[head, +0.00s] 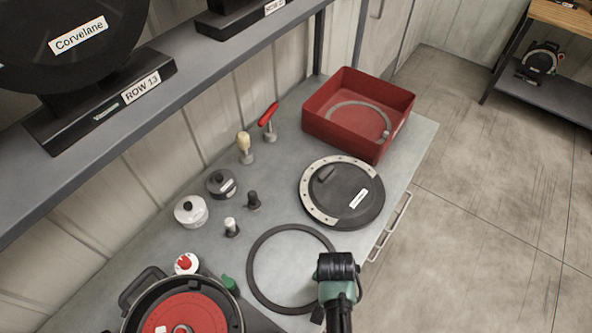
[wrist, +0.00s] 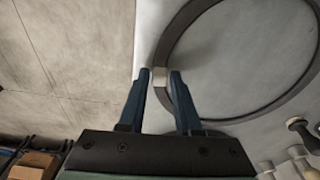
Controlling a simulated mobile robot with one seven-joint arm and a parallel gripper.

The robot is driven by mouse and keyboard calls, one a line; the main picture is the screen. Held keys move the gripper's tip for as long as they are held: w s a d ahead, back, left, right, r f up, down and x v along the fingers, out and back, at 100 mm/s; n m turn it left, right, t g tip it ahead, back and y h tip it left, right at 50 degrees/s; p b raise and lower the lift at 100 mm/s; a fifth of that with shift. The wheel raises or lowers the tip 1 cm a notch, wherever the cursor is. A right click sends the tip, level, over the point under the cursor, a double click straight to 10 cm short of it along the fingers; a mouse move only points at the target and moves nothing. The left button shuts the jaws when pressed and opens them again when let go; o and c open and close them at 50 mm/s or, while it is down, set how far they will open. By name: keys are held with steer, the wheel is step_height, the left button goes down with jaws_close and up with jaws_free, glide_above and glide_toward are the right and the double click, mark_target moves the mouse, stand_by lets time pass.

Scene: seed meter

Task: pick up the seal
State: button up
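The seal looks to be the thin dark ring (head: 253,268) lying flat on the grey bench top, left of my gripper (head: 337,268) in the head view. In the wrist view the ring (wrist: 170,42) fills the upper right, with a small pale tab (wrist: 160,75) on its near left edge. My gripper's two blue fingers (wrist: 160,84) stand apart on either side of this tab. No clear contact between fingers and tab shows. In the head view the fingertips are hidden under the gripper body.
A red bin (head: 338,134) holding a grey ring (head: 337,106) stands at the far end of the bench. A dark round plate (head: 366,205) lies before it. A red-centred pot (head: 190,297) stands near left. Small knobs and weights stand along the wall. A shelf (head: 200,75) overhangs the left.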

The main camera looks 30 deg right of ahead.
jaws_close()
steer(key=shift+r, duration=0.15)
